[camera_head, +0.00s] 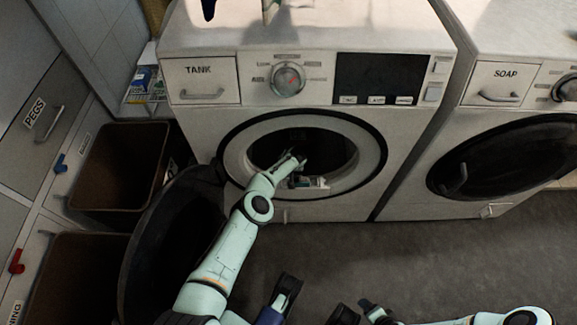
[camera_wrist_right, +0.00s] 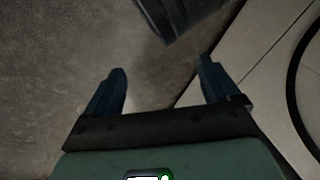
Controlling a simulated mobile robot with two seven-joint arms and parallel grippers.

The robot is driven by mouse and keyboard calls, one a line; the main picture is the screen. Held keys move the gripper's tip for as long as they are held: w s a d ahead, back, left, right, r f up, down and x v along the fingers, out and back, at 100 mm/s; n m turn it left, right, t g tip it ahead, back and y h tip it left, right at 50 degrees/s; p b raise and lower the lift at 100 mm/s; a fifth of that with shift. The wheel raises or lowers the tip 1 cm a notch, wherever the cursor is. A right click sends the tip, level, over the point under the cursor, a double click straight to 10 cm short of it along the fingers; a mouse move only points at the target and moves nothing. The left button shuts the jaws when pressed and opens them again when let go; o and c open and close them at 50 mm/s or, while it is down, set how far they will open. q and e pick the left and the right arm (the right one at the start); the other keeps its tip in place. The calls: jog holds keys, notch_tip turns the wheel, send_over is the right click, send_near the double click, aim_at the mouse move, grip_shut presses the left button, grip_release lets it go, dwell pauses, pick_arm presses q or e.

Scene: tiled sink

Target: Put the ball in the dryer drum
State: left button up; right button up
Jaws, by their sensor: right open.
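The machine labelled TANK (camera_head: 199,69), which I take to be the dryer, stands in the middle with its round door (camera_head: 165,245) swung open to the left. Its drum opening (camera_head: 270,145) is dark inside. I see no ball in either view.
A second machine labelled SOAP (camera_head: 508,73) stands to the right with its dark door shut. Dark bins (camera_head: 120,165) stand at the left beside a drawer labelled PEGS (camera_head: 35,115). The grey floor (camera_head: 420,255) in front is clear. A dark object (camera_wrist_right: 180,15) lies ahead of my right fingers.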

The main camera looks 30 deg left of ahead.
pick_arm(q)
jog(key=shift+r, duration=0.35)
jog(key=p+v, duration=1.1)
jog(key=p, duration=0.1)
jog(key=shift+s+r, duration=0.15)
jog(key=shift+r, duration=0.1)
pick_arm(e)
jog(key=s+a+r+g+y, duration=0.1)
jog(key=s+a+r+g, duration=0.3)
jog(key=s+r, duration=0.7)
jog(key=shift+s+a+r+n, duration=0.3)
jog(key=shift+a+r+n, duration=0.05)
jog(key=shift+r+n, duration=0.1)
pick_arm(q)
jog(key=shift+d, duration=0.15)
